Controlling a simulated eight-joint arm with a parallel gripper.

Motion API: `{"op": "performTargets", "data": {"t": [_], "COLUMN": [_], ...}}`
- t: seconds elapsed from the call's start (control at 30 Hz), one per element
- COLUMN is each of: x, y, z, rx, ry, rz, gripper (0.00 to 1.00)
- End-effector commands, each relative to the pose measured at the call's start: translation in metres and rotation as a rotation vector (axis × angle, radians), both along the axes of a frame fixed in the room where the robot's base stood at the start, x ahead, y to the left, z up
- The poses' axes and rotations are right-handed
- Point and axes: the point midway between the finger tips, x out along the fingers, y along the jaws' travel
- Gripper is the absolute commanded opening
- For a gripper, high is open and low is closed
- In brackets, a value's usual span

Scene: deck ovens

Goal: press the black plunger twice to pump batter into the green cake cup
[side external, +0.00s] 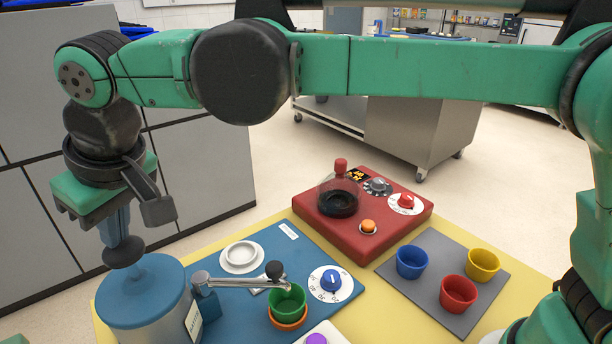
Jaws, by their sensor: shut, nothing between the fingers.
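The batter dispenser (145,300) is a grey drum with a blue lid at the lower left. Its dark plunger knob (124,253) stands on top of the lid. My gripper (118,232) points down with shut, empty fingers directly over the knob. The fingertips look to be on the knob or very close to it; I cannot tell whether they touch. A silver spout (240,283) runs right from the dispenser. The green cake cup (288,302) stands upright below the spout's end, in an orange holder (289,322). The cup's contents cannot be made out.
A white dish (241,257), a black ball-topped lever (274,270) and a blue dial (331,281) are on the blue base. A red machine (362,222) stands behind. Blue (411,262), red (458,294) and yellow (482,265) cups stand on a grey mat (432,298) at right.

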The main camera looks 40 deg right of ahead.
Motion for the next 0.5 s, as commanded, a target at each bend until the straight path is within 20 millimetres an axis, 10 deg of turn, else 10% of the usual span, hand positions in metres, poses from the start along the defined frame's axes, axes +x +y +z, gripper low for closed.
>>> {"op": "performTargets", "data": {"t": [0.5], "x": [0.0], "y": [0.0], "z": [-0.019], "rx": [0.0], "ry": [0.0], "rz": [0.0], "gripper": [0.0]}}
